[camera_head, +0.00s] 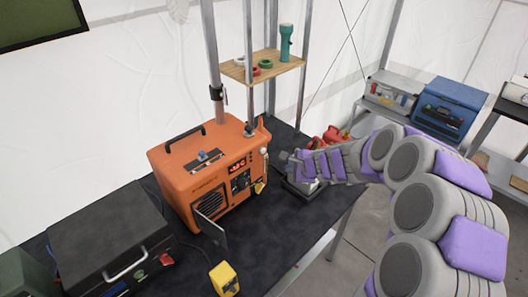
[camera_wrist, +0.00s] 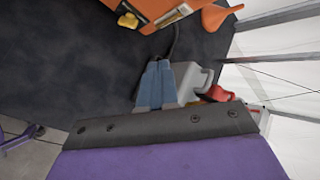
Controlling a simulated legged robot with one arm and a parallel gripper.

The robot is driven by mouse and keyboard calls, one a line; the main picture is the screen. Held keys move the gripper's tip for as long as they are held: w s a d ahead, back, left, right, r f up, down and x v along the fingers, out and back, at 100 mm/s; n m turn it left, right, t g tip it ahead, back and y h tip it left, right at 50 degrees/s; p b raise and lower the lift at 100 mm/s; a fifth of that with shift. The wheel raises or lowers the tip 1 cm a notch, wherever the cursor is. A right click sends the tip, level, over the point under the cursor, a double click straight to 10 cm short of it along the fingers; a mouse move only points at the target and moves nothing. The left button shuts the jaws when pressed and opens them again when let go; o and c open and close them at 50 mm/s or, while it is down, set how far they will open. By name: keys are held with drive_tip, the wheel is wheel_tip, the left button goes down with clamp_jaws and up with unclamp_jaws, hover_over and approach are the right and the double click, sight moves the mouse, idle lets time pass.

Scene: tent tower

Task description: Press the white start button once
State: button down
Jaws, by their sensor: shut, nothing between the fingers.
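An orange machine (camera_head: 190,160) with a dark control panel (camera_head: 241,178) and red lit digits stands on the black-covered table. Its edge also shows at the top of the wrist view (camera_wrist: 150,8). A small pale knob (camera_head: 263,151) is at the panel's right edge; I cannot tell whether it is the start button. My gripper (camera_head: 288,163) is to the right of the machine, apart from it, above a small dark item with a pale top (camera_head: 303,187). In the wrist view my gripper's blue-grey fingers (camera_wrist: 156,86) are together and empty, next to a pale grey object (camera_wrist: 192,82).
A wooden shelf (camera_head: 262,70) on metal posts holds a teal torch (camera_head: 286,42) and tape rolls. A blue case (camera_head: 450,105) stands at the back right.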

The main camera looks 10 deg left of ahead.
sight(263, 151)
drive_tip(key=w+a+p, duration=0.3)
drive_tip(key=w+a, duration=0.2)
drive_tip(key=a, duration=0.2)
drive_tip(key=shift+w+p, duration=0.15)
drive_tip(key=shift+p, duration=0.15)
drive_tip(key=shift+w+a, duration=0.1)
idle(1.9)
drive_tip(key=shift+w+a+p, duration=0.15)
drive_tip(key=shift+p, duration=0.2)
drive_tip(key=shift+w+a+r+p, duration=0.1)
drive_tip(key=shift+w+a+p, duration=0.15)
drive_tip(key=shift+a+p, duration=0.1)
idle(0.7)
drive_tip(key=shift+d, duration=0.1)
drive_tip(key=shift+s+d+b, duration=0.55)
drive_tip(key=shift+b, duration=0.05)
drive_tip(key=shift+d, duration=0.1)
idle(0.3)
